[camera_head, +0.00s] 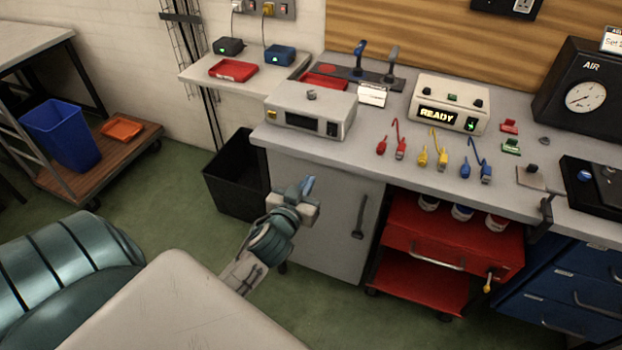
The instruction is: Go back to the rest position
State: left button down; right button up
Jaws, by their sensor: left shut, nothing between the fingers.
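My left gripper (307,187) shows in the head view at the end of my left arm, in front of the grey cabinet (325,225) and below the bench edge. Its fingers are shut and hold nothing. It is clear of the bench top and touches nothing that I can see. My right gripper is not in view.
The workbench (375,150) carries a grey instrument box (310,108), a READY unit (449,103) and coloured leads. A black bin (235,175) stands left of the cabinet. A red cart (450,240) and blue drawers (570,290) stand right.

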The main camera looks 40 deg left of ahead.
pick_arm(q)
jog(key=shift+s, duration=0.1)
dwell(0.4)
jog(key=s+a+f+m+g+h, duration=0.1)
jog(key=s+f+g, duration=0.15)
jog(key=f, duration=0.95)
jog(key=s+f+g, duration=0.2)
jog(key=s+f, duration=0.1)
jog(key=f, duration=0.9)
jog(key=s+a+f+m+g+h, duration=0.1)
jog(key=s+f+g, duration=0.2)
jog(key=f, duration=0.9)
jog(key=s+d+f+g, duration=0.1)
jog(key=s+f+g, duration=0.1)
jog(key=s+f, duration=0.5)
jog(key=s+d+f+g, duration=0.1)
jog(key=s+f+g, duration=0.2)
jog(key=s+f, duration=0.5)
jog(key=s+d+f+m+g+h, duration=0.1)
jog(key=s+f, duration=0.7)
jog(key=s, duration=1)
jog(key=shift+d+f+g, duration=0.2)
jog(key=shift+d+g, duration=0.35)
jog(key=shift+g, duration=0.3)
jog(key=shift+w, duration=0.1)
